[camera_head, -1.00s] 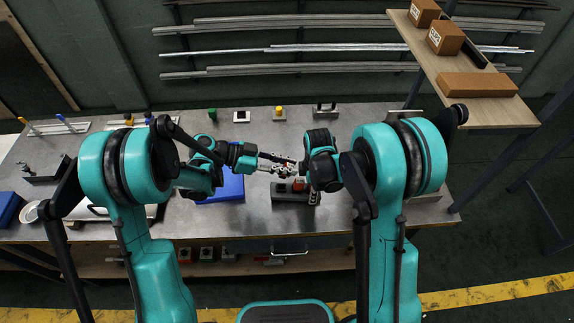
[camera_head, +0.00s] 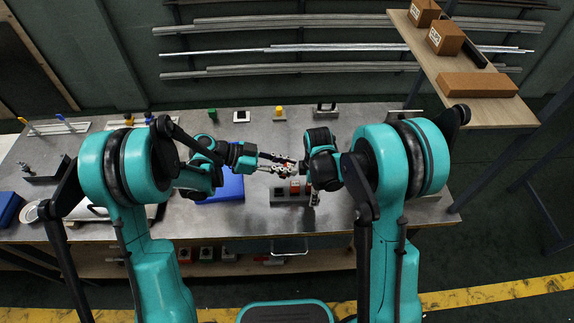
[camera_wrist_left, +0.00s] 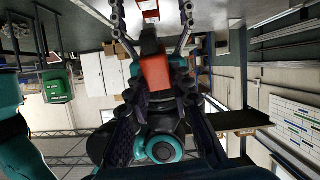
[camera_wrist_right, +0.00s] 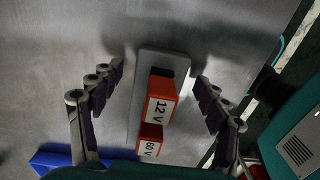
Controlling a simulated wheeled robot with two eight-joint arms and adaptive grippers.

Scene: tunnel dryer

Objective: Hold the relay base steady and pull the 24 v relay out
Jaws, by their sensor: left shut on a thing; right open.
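The grey relay base (camera_head: 282,199) stands on the metal bench, and the right wrist view shows its plate (camera_wrist_right: 147,66) from above. On it sit two red relays, marked 12 V (camera_wrist_right: 161,105) and 60 V (camera_wrist_right: 150,141). My left gripper (camera_head: 289,164) is shut on a red relay with a dark lower body (camera_wrist_left: 156,73). Its label is hidden, but the two on the base do not read 24 V. It appears held above and apart from the base. My right gripper (camera_wrist_right: 155,90) is open and points down, its fingers apart on either side of the base without gripping it.
A blue bin (camera_head: 222,188) stands left of the base. Small yellow (camera_head: 279,112), green (camera_head: 212,114) and black-and-white (camera_head: 241,116) parts line the back of the bench. A wooden shelf (camera_head: 480,112) with boxes is at the right. The bench between the base and the back row is clear.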

